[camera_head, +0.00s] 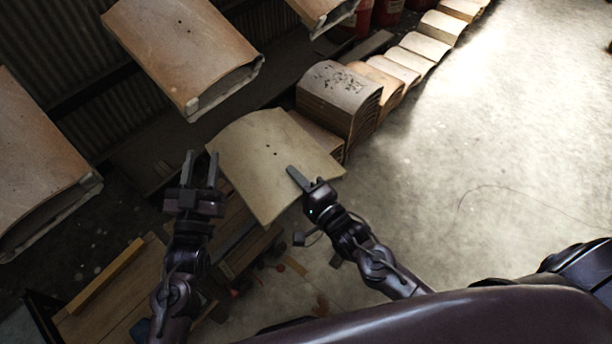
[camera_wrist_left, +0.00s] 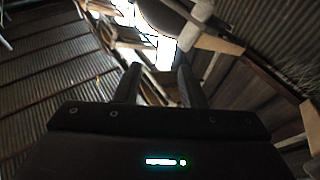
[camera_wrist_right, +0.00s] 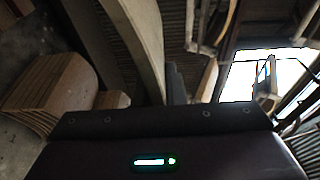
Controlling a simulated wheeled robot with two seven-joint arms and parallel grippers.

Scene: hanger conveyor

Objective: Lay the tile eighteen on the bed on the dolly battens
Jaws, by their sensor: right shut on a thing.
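A pale, curved tile (camera_head: 262,150) with two small dark holes is held in the air in the middle of the head view. No number can be read on it. My right gripper (camera_head: 298,179) is shut on its near right edge. In the right wrist view the tile (camera_wrist_right: 146,40) shows as a pale curved edge at the fingers. My left gripper (camera_head: 202,158) is open and empty, just left of the tile, fingers pointing up. Its spread fingers (camera_wrist_left: 158,85) show in the left wrist view. Wooden battens (camera_head: 110,285) lie low at the left, beneath my left arm; the tile partly hides the timber behind it.
Large tiles (camera_head: 185,50) hang at the upper left, another (camera_head: 35,160) at the left edge. A stack of curved tiles (camera_head: 340,95) stands just behind the held tile, with a row of more stacks (camera_head: 405,65) beyond. The concrete floor (camera_head: 490,150) at the right is clear.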

